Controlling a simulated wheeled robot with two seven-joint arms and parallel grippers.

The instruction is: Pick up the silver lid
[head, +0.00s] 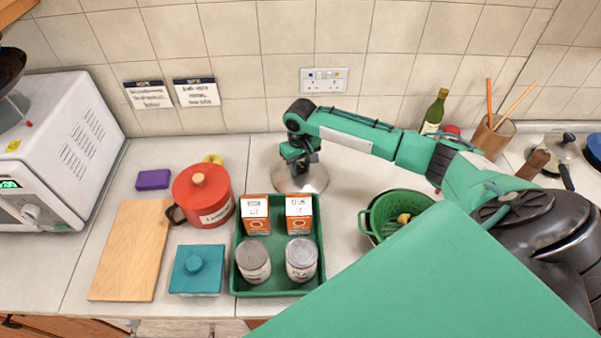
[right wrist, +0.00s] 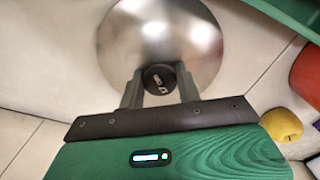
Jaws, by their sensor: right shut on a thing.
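The silver lid (head: 313,180) is a round, shiny metal disc on the counter behind the green tray. In the head view my right gripper (head: 299,165) is over it from above and hides part of it. In the right wrist view the lid (right wrist: 160,45) fills the upper middle, with a black knob (right wrist: 159,79) at its near side. The fingers of my right gripper (right wrist: 159,88) stand on both sides of the knob and are shut on it. I cannot tell whether the lid touches the counter. My left gripper is not in view.
The green tray (head: 240,284) with two boxes and two cans lies just in front of the lid. A red pot (head: 203,200) stands to its left. A green colander (head: 380,215) stands to the right. The tiled wall (head: 230,40) is close behind.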

